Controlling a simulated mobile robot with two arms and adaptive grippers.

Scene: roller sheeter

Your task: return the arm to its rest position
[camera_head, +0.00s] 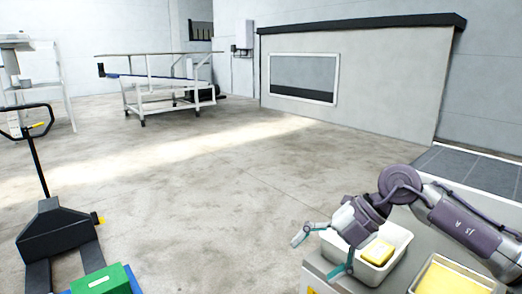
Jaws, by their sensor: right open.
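My right arm comes in from the right edge, bent at a purple joint. Its right gripper (322,251) has teal-tipped fingers spread apart with nothing between them. It hangs at the left side of a white tray (401,242) on a grey surface (392,291). A yellow block (378,252) lies in that tray, to the right of the fingers and apart from them. My left gripper does not show.
A second tray with yellow contents (452,280) stands at the lower right. A pallet jack (58,230) with a green box (100,281) is at the lower left. A wheeled conveyor frame (160,90) stands at the back. The concrete floor between is clear.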

